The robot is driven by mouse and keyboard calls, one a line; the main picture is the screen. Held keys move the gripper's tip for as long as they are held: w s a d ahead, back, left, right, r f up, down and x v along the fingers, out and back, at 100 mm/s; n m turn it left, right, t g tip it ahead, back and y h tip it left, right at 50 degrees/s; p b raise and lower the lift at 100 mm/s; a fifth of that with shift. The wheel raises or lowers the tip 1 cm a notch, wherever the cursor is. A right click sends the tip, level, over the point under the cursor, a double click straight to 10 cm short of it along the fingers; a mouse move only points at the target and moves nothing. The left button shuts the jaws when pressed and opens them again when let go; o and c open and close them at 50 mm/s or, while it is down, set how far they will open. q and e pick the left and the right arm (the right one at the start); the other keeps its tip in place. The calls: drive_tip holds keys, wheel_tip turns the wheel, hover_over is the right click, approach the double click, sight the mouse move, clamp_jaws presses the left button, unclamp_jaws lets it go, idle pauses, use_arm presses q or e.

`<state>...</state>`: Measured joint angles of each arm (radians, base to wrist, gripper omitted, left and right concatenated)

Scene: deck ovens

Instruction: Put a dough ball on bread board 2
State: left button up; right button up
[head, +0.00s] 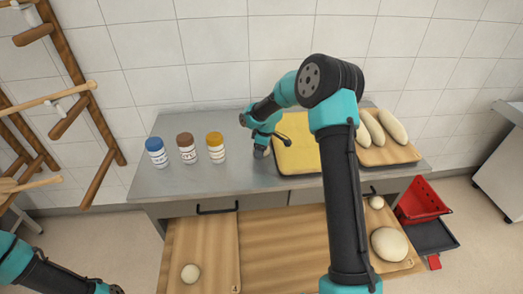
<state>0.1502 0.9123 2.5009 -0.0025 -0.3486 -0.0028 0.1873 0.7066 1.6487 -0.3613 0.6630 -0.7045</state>
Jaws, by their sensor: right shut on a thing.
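Two light wooden boards lie on the lower level. The left board (212,225) carries a small pale dough ball (190,273). The right board (398,268) carries a large pale dough ball (389,244), with a smaller one (376,202) near its back. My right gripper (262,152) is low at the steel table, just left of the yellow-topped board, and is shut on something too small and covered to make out. My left gripper (116,290) only just shows at the bottom edge; its jaws cannot be made out.
Three jars (187,148) stand on the steel table (168,187), left of my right gripper. A yellow-topped board (300,158) and a board with long pale loaves (396,155) are to the right. A red crate (423,200) is at right; wooden racks (75,65) are at left.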

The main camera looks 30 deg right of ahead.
drive_tip(key=shift+r, duration=0.2)
drive_tip(key=shift+r, duration=0.2)
wheel_tip(320, 180, up, 3)
drive_tip(key=shift+f, duration=0.15)
drive_tip(key=s+a, duration=0.2)
drive_tip(key=s, duration=0.2)
drive_tip(key=s+a+r, duration=0.1)
drive_tip(key=s+a, duration=0.2)
drive_tip(key=s, duration=0.2)
drive_tip(key=s+a, duration=0.3)
drive_tip(key=s, duration=0.1)
drive_tip(key=shift+s+a+r, duration=0.2)
drive_tip(key=shift+s+r, duration=0.1)
drive_tip(key=shift+s, duration=0.05)
drive_tip(key=shift+d, duration=0.1)
drive_tip(key=shift+s+d+m, duration=0.2)
drive_tip(key=shift+d+m, duration=0.3)
drive_tip(key=s+d+m, duration=0.1)
drive_tip(key=d+m, duration=0.1)
drive_tip(key=s+d+r+m, duration=0.1)
drive_tip(key=d+m, duration=0.1)
drive_tip(key=s+d+m+h, duration=0.1)
drive_tip(key=d+m, duration=0.2)
drive_tip(key=shift+s+r, duration=0.15)
drive_tip(key=shift+s, duration=0.1)
drive_tip(key=s+d+r+m+h, duration=0.1)
drive_tip(key=s+d+m, duration=0.4)
drive_tip(key=d+m, duration=0.2)
drive_tip(key=shift+s+d+r+m, duration=0.4)
drive_tip(key=shift+m, duration=1)
